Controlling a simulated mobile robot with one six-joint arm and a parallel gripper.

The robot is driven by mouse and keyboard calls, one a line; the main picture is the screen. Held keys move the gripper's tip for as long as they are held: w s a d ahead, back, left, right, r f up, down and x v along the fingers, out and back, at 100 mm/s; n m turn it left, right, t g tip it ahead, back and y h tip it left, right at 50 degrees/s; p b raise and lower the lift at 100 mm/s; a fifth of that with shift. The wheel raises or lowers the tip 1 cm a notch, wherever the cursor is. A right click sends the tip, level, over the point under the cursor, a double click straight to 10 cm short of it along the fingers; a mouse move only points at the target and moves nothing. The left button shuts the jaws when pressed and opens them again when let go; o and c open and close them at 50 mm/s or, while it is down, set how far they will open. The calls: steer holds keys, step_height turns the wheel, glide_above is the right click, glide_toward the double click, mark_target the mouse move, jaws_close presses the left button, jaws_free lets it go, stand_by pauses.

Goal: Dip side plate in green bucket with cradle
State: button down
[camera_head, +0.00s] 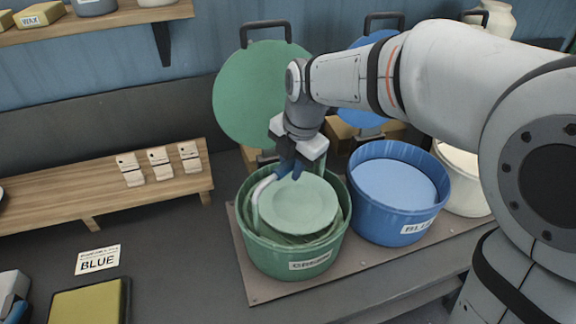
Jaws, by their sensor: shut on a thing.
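The green bucket (290,262), labelled GREEN, stands open on a board at the middle of the head view. The side plate (298,204), tinted green, is tilted inside the bucket's mouth, its upper face showing. The cradle (258,199) shows as a pale curved bar along the plate's left edge; the rest of it is hidden behind the plate and in the bucket. My gripper (291,172) points down at the bucket's back rim, by the plate's top edge, and is shut on the cradle. The grip itself is partly hidden.
A blue bucket (393,230) stands close on the right, with a white bucket (462,208) beyond. A green round lid (252,96) and a blue lid (364,113) stand behind. A low wooden shelf (50,205) with several tags is left. A BLUE card (97,261) lies in front.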

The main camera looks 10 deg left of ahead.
steer(key=shift+r+p, duration=1.95)
steer(key=shift+r, duration=1.3)
